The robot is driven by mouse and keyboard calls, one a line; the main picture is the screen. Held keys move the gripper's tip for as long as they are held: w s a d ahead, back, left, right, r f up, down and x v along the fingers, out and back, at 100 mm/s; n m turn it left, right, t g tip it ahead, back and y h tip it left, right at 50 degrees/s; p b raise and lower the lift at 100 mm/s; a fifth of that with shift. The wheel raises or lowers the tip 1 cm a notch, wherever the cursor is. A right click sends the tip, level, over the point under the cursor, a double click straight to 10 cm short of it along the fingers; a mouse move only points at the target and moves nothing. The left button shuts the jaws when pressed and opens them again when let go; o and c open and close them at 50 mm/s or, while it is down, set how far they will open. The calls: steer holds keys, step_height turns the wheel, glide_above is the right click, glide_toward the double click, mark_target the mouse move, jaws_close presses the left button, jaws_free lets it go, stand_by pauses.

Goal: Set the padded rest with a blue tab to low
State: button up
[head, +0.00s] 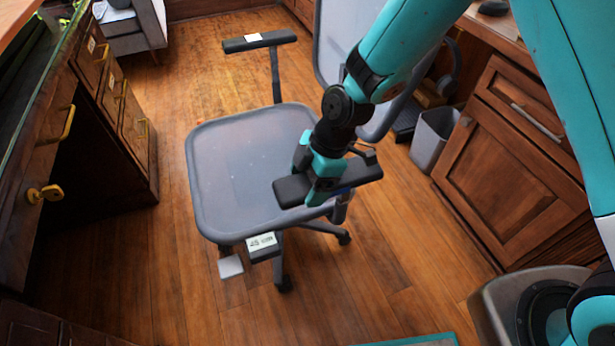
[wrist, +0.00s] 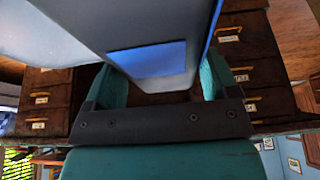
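A grey office chair (head: 250,160) has two dark padded armrests. The near padded rest (head: 292,190) lies beside the right front of the seat, and a strip of blue shows on its side, partly hidden by my gripper. In the wrist view the rest's underside carries a flat blue tab (wrist: 148,58). My gripper (head: 322,186) is at this rest, with its teal fingers on either side of the pad. The pad fills the space between them, and the fingertips are hidden behind it. The far rest (head: 262,41) stands on its post and has a white label.
A white-labelled dark part (head: 262,245) sits at the seat's front edge. Wooden drawers (head: 115,95) stand at left, a cabinet (head: 510,150) and a grey bin (head: 433,138) at right. Open wood floor surrounds the chair.

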steer(key=shift+o, duration=1.3)
steer(key=p+v, duration=0.3)
steer(key=v, duration=1.4)
steer(key=shift+d, duration=0.15)
steer(key=shift+r, duration=0.1)
steer(key=s+d+r+m+t, duration=0.1)
steer(key=s+d+r+m, duration=0.1)
steer(key=s+r+m, duration=0.6)
steer(key=s+d+r+m, duration=0.3)
steer(key=s+m, duration=0.3)
steer(key=s, duration=0.4)
step_height(320, 180, up, 19)
steer(key=p, duration=1.9)
steer(key=shift+s+r, duration=0.15)
steer(key=shift+s, duration=0.05)
